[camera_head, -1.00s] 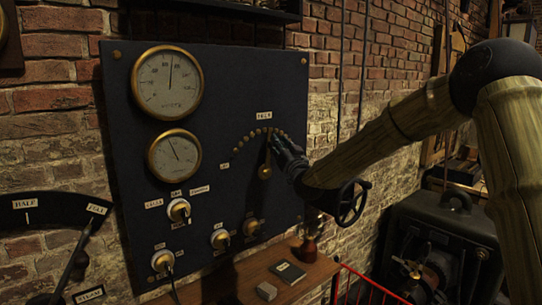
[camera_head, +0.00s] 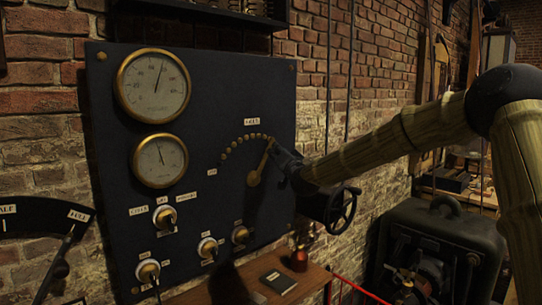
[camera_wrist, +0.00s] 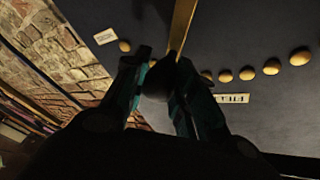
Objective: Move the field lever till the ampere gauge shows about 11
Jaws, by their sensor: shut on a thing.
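The field lever (camera_head: 261,164) is a brass arm on the dark panel. It tilts up and right from its pivot, below an arc of brass studs (camera_head: 237,144). My gripper (camera_head: 273,152) is at its upper end. In the wrist view my gripper (camera_wrist: 158,82) is shut on the lever's dark knob, and the brass arm (camera_wrist: 182,25) runs up from it. Two round brass-rimmed gauges hang at the panel's left. The upper gauge (camera_head: 153,86) has its needle just right of upright. The lower gauge (camera_head: 160,160) has its needle slightly left of upright. Their lettering is too small to read.
Several switches (camera_head: 207,248) line the panel's lower part. A black handwheel (camera_head: 341,210) sits right of the panel, below my arm. A wooden shelf (camera_head: 312,283) with a dark book (camera_head: 279,281) is underneath. A dark machine (camera_head: 440,250) stands at the right.

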